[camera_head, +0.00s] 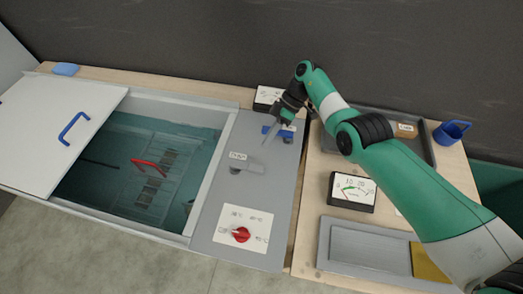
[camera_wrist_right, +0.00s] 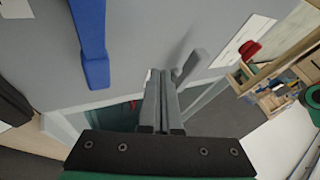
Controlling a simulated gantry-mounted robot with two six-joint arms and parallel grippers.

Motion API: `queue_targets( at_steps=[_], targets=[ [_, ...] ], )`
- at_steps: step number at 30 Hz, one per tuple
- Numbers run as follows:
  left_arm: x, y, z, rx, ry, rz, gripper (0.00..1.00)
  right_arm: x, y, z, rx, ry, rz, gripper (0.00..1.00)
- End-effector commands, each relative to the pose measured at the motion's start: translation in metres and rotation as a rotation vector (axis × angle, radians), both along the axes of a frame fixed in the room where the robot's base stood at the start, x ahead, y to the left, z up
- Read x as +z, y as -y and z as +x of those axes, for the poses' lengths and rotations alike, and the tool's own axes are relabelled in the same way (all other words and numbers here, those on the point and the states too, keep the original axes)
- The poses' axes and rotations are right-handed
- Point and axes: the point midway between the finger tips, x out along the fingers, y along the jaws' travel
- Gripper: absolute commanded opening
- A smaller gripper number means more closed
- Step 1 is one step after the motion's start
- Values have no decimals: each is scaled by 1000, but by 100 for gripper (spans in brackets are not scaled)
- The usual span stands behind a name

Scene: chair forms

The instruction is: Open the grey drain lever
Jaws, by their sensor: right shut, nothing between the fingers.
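The grey drain lever (camera_head: 247,168) lies on the grey control panel (camera_head: 210,222), just below a small white label. It also shows in the right wrist view (camera_wrist_right: 190,66), to the right of my fingertips and apart from them. My right gripper (camera_head: 267,140) is shut and empty above the panel, between the grey lever and the blue lever (camera_head: 284,134). Its closed fingers (camera_wrist_right: 160,85) point toward the panel in the wrist view. My left gripper is not in view.
The blue lever (camera_wrist_right: 91,45) is left of my fingers in the wrist view. A red knob (camera_head: 241,234) sits on the panel's front part. Left of the panel is a water tank with a red handle (camera_head: 148,167) and a white lid (camera_head: 60,125). Gauges and trays stand right.

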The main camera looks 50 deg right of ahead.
Motion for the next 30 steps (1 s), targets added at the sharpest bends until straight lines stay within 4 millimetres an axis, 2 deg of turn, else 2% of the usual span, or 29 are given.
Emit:
queue_targets(
  at_steps=[3,6,10,18,30],
  targets=[
    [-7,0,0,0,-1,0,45,-25,-17,2,1,-2,1,0],
    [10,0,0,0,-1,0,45,-18,-24,-2,0,0,-1,0],
    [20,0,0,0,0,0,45,-18,-34,-8,1,0,-1,0],
    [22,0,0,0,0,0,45,-20,-49,-16,0,0,-1,0],
    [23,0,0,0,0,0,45,-20,-50,-17,-2,-1,-1,0]
  ],
)
